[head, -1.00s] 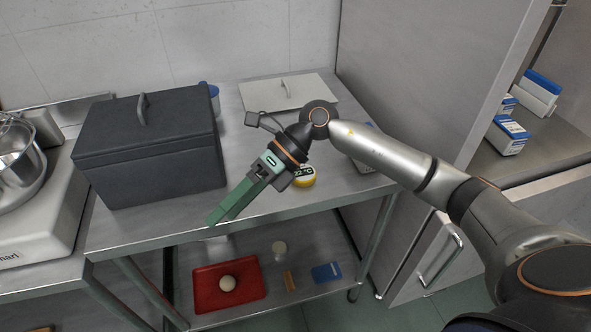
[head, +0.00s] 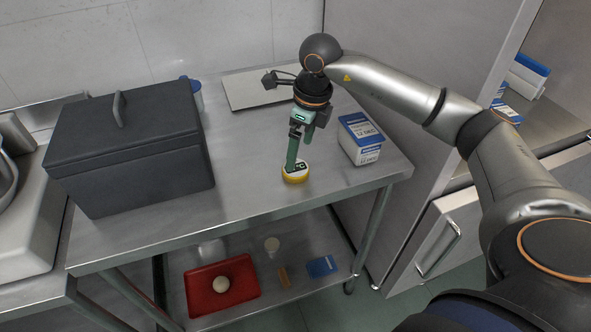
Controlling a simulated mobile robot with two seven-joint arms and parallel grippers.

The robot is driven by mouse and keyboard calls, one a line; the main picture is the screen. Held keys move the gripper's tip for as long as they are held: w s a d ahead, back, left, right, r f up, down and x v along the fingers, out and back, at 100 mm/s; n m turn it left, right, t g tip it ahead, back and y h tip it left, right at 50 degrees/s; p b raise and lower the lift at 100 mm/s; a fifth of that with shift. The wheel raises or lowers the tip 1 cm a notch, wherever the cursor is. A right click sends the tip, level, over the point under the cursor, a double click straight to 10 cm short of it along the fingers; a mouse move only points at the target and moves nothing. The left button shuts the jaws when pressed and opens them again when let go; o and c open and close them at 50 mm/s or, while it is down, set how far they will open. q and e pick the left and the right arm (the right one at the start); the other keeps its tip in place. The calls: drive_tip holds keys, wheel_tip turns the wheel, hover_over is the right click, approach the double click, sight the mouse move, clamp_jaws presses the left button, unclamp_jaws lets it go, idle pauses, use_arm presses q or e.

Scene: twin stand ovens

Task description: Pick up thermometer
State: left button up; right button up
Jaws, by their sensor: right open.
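The thermometer (head: 297,177) is a small round yellow piece with a pale face marked "°C", on the steel table top near its front edge. My right gripper (head: 291,168) has green fingers and points down at it. The fingertips overlap the left part of the thermometer in the head view and hide part of its face. The right gripper is open; I cannot tell whether the fingers touch the thermometer. My left gripper is not in view.
A dark lidded box (head: 130,150) stands left on the table. A white-and-blue carton (head: 360,139) stands to the right, and a flat pale lid (head: 250,92) lies behind. The lower shelf holds a red tray (head: 205,304) and small items.

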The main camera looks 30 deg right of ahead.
sight(296, 168)
drive_tip(key=f, duration=0.5)
drive_tip(key=shift+w+a+f, duration=0.15)
drive_tip(key=shift+w+a, duration=0.05)
drive_tip(key=shift+a, duration=0.15)
drive_tip(key=c, duration=1.3)
drive_tip(key=shift+o, duration=0.2)
